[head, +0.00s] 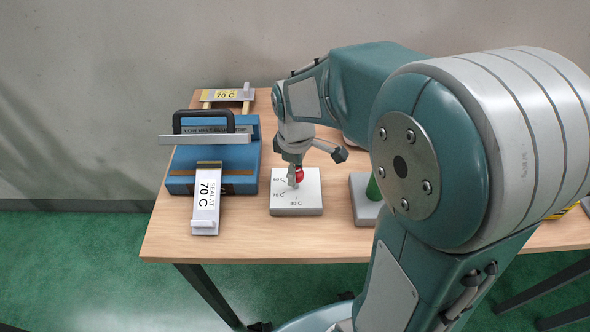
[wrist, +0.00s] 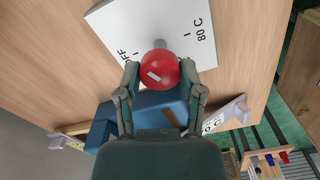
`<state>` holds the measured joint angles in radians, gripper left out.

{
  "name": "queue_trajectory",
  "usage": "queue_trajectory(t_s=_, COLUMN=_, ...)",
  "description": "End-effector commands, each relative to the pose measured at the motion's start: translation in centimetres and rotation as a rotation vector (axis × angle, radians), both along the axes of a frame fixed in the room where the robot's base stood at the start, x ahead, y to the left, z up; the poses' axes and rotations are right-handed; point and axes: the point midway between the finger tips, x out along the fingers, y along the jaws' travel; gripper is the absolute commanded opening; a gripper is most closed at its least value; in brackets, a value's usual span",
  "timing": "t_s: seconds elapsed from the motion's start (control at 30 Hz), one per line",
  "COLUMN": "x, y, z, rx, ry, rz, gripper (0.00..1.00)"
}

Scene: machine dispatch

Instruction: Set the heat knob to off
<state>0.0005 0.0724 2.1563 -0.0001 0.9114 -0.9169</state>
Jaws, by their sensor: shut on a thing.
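The heat knob is a red round knob (head: 299,174) on a white square base plate (head: 297,203) on the table. The plate has printed marks; 60 C, 70 C and 80 C can be read in the head view. In the wrist view the red knob (wrist: 160,70) has a pale bar on its face, and the plate (wrist: 110,25) shows OFF and 80 C. My gripper (wrist: 160,84) is shut on the knob, one finger on each side of it. It also shows over the plate in the head view (head: 294,180). I cannot tell exactly which mark the knob points at.
A blue machine (head: 180,182) with a black handle stands left of the plate. A SEAL AT 70 C sign (head: 206,203) stands before it; another 70 C sign (head: 222,95) is behind. A green post on a grey base (head: 364,210) stands to the right, partly behind my arm.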

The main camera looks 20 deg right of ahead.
Motion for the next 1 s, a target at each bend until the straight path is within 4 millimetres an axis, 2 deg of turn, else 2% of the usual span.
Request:
queue_trajectory(t_s=0.27, x=-0.10, y=-0.01, z=-0.17, rx=0.000, ry=0.004, rz=-0.207, gripper=0.03)
queue_trajectory(t_s=1.0, x=-0.20, y=0.02, z=-0.25, rx=-0.002, ry=0.007, rz=-0.911, gripper=0.03)
